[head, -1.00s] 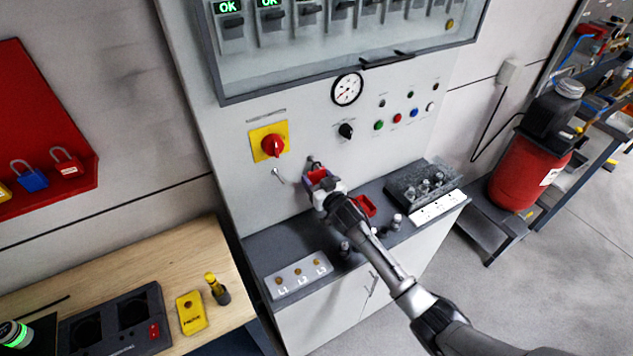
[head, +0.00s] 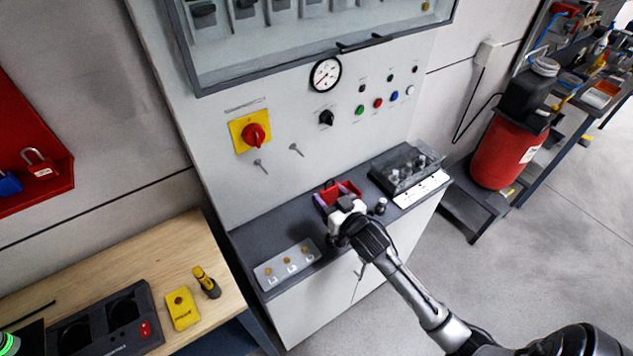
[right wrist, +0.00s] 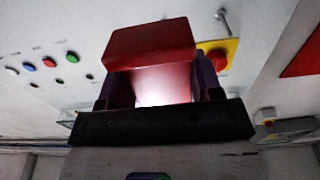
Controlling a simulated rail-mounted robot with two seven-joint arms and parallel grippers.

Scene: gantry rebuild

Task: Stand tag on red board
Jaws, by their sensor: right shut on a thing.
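My right gripper (head: 332,204) is shut on a red piece (right wrist: 150,45), which shows between its purple fingers in the right wrist view; I cannot tell for sure that it is the tag. In the head view the gripper is just above the grey counter, in front of the panel and partly over a red item (head: 349,188) there. Whether it touches the counter is hidden. A red board (head: 28,115) with padlocks hangs on the wall at the far left, well away from the gripper. My left gripper is not in view.
The counter (head: 255,235) holds a grey L1–L3 block (head: 286,264) and a clear-covered box (head: 402,165). Two pegs and a red rotary switch (head: 253,134) stick out of the panel. The wooden bench (head: 160,250) at left carries yellow items. A red drum (head: 505,150) stands right.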

